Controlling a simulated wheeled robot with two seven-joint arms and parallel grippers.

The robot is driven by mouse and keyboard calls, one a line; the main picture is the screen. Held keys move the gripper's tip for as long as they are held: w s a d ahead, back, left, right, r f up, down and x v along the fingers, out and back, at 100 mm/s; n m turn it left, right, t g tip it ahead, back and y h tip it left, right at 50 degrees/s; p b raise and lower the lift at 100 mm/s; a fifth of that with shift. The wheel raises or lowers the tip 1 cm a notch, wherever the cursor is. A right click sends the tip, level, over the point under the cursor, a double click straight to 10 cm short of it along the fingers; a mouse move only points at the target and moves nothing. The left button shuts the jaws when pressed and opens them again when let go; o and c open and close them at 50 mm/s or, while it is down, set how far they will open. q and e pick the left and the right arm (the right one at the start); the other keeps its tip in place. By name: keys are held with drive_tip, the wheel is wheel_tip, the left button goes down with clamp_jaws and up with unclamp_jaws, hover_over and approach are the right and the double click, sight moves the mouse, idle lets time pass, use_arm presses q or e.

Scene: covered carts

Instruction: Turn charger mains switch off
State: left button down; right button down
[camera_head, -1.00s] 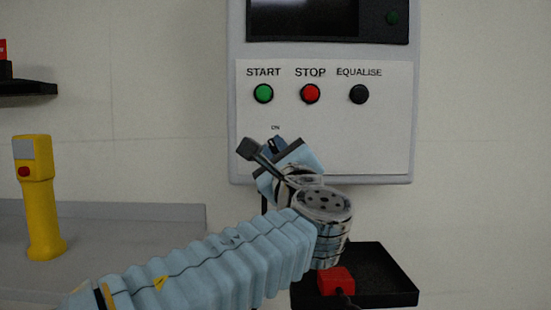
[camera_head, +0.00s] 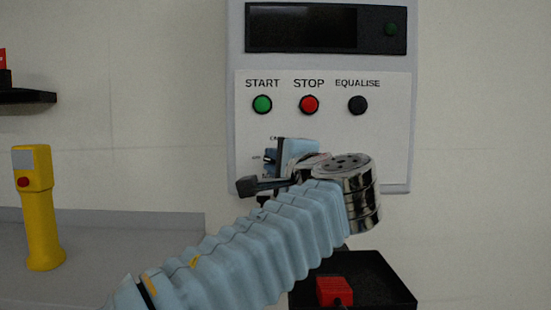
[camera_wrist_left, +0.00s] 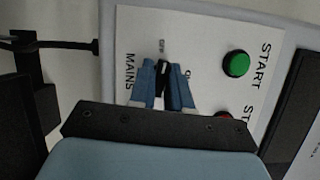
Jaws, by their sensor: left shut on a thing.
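The charger mains switch is a black rotary knob (camera_wrist_left: 164,72) with a white mark, on the white panel labelled MAINS, OFF and ON. In the left wrist view its white mark points towards the OFF label. My left gripper (camera_wrist_left: 164,80) is shut on the knob, with one blue finger on each side of it. In the head view the left gripper (camera_head: 272,157) is at the lower left of the panel, and its body and arm hide most of the knob. My right gripper is not in view.
Above the knob are a green START button (camera_head: 262,104), a red STOP button (camera_head: 309,104) and a black EQUALISE button (camera_head: 358,105). A black tray (camera_head: 385,290) with a red connector (camera_head: 334,291) is below. A yellow handset (camera_head: 42,210) stands at left.

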use_arm(q)
drive_tip(key=shift+r+n, duration=0.1)
drive_tip(key=shift+n, duration=0.5)
drive_tip(key=c, duration=1.2)
unclamp_jaws()
drive_tip(key=shift+o, duration=0.2)
drive_tip(key=shift+s, duration=0.1)
drive_tip(key=b+v, duration=0.1)
drive_tip(key=v, duration=1.2)
drive_tip(key=shift+s+d+r, duration=0.2)
drive_tip(key=shift+s+d, duration=0.05)
